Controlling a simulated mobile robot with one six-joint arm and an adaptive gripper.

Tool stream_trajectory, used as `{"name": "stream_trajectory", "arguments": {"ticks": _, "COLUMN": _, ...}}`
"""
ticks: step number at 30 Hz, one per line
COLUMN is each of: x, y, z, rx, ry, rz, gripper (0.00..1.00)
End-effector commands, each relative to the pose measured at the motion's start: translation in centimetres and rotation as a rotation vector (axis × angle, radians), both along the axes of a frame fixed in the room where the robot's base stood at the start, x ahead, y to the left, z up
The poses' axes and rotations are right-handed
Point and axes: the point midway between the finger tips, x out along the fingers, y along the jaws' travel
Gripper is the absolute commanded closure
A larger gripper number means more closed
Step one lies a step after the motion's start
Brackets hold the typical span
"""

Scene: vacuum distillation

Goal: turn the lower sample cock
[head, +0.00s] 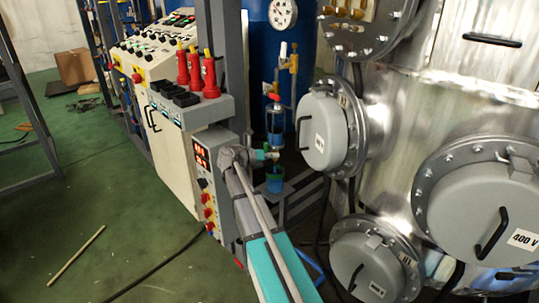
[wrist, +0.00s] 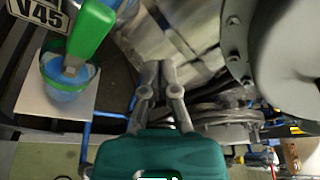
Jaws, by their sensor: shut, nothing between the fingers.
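The lower sample cock has a green lever (wrist: 92,30), large at the upper left of the wrist view, beside a tag marked V45 (wrist: 40,12). A cup with blue contents (wrist: 65,78) lies under the lever in that view; a blue-green cup (head: 275,180) also shows below the cock area in the head view. My gripper (wrist: 158,66) is shut and empty, its two grey fingers close together, to the right of the lever and apart from it. In the head view my arm partly covers the cock area, and the fingertips are hard to make out.
A red-handled fitting (head: 274,97) stands above with a glass vessel. A control cabinet (head: 200,165) is close left of my arm. A large steel vessel with round grey covers (head: 325,130) fills the right. A pole (head: 75,257) lies on the open green floor at left.

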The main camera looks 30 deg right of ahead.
Motion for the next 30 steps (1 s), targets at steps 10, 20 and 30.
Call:
{"name": "stream_trajectory", "arguments": {"ticks": 10, "x": 0.6, "y": 5.7, "z": 0.1, "rx": 0.001, "ry": -0.001, "rz": 0.002, "gripper": 1.00}}
{"name": "stream_trajectory", "arguments": {"ticks": 20, "x": 0.9, "y": 9.4, "z": 0.2, "rx": 0.001, "ry": 0.000, "rz": 0.001, "gripper": 1.00}}
{"name": "stream_trajectory", "arguments": {"ticks": 30, "x": 1.0, "y": 10.0, "z": 0.2, "rx": 0.000, "ry": 0.000, "rz": 0.000, "gripper": 1.00}}
